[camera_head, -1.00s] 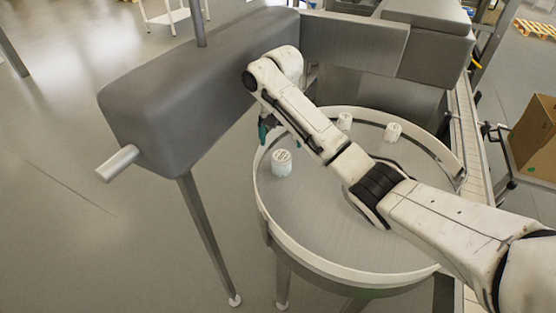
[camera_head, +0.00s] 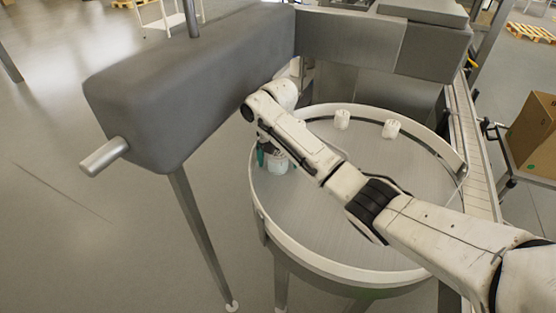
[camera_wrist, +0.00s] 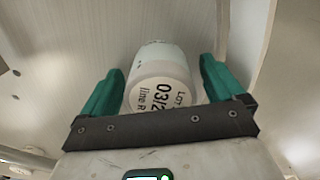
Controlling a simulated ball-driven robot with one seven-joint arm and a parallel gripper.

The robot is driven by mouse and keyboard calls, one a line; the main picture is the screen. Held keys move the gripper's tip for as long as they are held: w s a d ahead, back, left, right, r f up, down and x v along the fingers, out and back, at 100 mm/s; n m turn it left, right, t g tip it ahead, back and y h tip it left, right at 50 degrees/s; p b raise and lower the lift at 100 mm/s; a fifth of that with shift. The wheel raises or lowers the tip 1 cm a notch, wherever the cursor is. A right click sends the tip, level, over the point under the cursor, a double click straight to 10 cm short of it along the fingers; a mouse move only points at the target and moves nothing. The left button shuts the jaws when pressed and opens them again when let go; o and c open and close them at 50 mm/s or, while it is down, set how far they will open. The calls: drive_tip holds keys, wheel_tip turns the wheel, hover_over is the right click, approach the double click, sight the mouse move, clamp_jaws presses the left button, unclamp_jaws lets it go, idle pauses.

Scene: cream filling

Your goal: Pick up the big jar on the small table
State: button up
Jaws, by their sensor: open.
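Three white jars stand on the round table (camera_head: 330,240) in the head view. The jar nearest my gripper (camera_head: 266,155) is at the table's left side (camera_head: 279,163), partly hidden by my arm. The other two jars stand at the back (camera_head: 342,119) and back right (camera_head: 392,129). In the wrist view, one white jar with printed black text (camera_wrist: 163,78) lies between the two green fingers of my gripper (camera_wrist: 163,85). The fingers are open, one on each side of it, with a gap visible at the left and right. The jar's lower part is hidden behind the gripper's dark bar.
The table has a raised pale rim (camera_head: 300,258). A large grey machine housing (camera_head: 190,85) stands close behind and left of my gripper. A conveyor (camera_head: 470,150) runs along the right, with a cardboard box (camera_head: 535,140) beyond it. The table's front middle is clear.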

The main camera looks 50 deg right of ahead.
drive_tip(key=shift+c, duration=0.4)
drive_tip(key=c, duration=1.1)
drive_tip(key=shift+c, duration=0.2)
